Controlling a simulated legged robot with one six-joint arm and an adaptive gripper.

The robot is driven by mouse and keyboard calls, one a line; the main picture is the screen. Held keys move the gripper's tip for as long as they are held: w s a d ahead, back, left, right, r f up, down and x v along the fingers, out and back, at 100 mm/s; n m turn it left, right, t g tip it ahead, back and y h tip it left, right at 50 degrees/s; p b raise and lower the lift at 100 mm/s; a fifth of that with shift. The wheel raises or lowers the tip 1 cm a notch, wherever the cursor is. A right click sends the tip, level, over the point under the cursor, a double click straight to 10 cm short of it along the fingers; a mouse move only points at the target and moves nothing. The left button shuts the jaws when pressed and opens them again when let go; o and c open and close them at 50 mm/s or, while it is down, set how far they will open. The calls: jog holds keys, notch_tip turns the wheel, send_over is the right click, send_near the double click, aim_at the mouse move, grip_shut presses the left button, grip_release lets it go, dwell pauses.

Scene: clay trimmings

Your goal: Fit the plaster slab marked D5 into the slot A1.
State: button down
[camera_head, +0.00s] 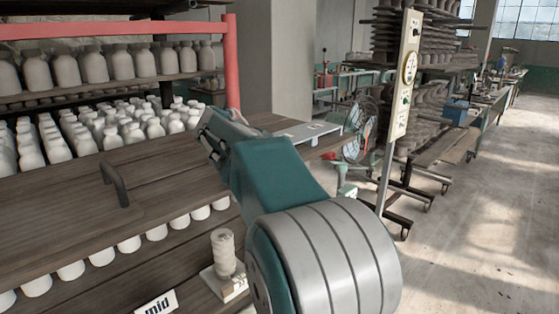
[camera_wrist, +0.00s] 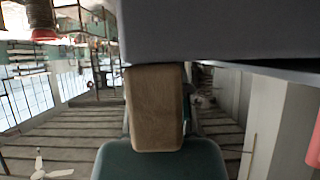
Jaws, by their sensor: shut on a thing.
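My gripper (camera_head: 209,130) is at the left end of my teal arm, above the wooden shelf top. It is shut, but what it holds is mostly hidden in the head view. In the wrist view a large plain grey block (camera_wrist: 220,30) fills the top, very close to the lens. A tan block with rounded corners (camera_wrist: 157,105) sits just under it. I cannot tell surely which of these is the slab, and no D5 mark shows. A pale flat board (camera_head: 305,132) with small dark marks lies right of my gripper. I cannot read A1 on it.
A dark handle (camera_head: 114,183) stands up from the shelf top (camera_head: 60,215). Rows of pale bottles and a red post (camera_head: 231,75) are behind. A post with a panel (camera_head: 405,75) stands at right.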

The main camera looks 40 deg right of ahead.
jog(key=shift+w+a, duration=0.15)
jog(key=shift+w, duration=1.6)
jog(key=shift+c, duration=2.4)
grip_release()
jog(key=shift+s+r, duration=0.1)
jog(key=w+v, duration=0.1)
jog(key=v, duration=1)
jog(key=shift+s+a+r, duration=0.2)
jog(key=shift+s+a, duration=0.2)
